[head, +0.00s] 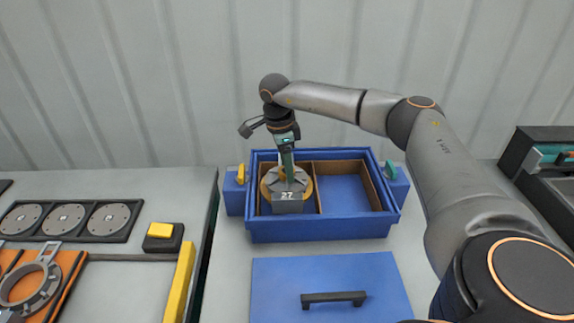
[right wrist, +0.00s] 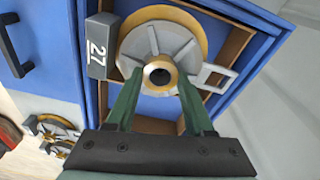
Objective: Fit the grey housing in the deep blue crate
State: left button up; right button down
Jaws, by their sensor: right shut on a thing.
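The grey housing (head: 288,203) is a round ribbed body with a brass-coloured rim and a plate marked 27. It is in the left compartment of the deep blue crate (head: 320,229); whether it rests on the floor there I cannot tell. My right gripper (head: 288,174) comes down from above, its green fingers shut on the housing's central hub. In the right wrist view the housing (right wrist: 163,52) faces the camera, with the fingers (right wrist: 160,88) on either side of the hub and the crate's brown lining around it. My left gripper is not in view.
The crate's right compartment (head: 343,190) is empty. A blue lid (head: 330,276) with a black handle lies in front of the crate. At left are a tray of grey discs (head: 65,219), a yellow-topped block (head: 161,234) and a yellow bar (head: 180,280). A dark machine (head: 545,165) stands at right.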

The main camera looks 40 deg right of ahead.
aim_at(287, 185)
jog(key=shift+f+b, duration=1.65)
jog(key=shift+f, duration=1.7)
jog(key=shift+c, duration=1)
grip_release()
jog(key=r, duration=0.4)
jog(key=a+r, duration=0.1)
jog(key=r, duration=0.7)
jog(key=shift+w+a+r+b, duration=0.15)
jog(key=shift+w+r+b, duration=0.05)
jog(key=shift+w+b, duration=0.2)
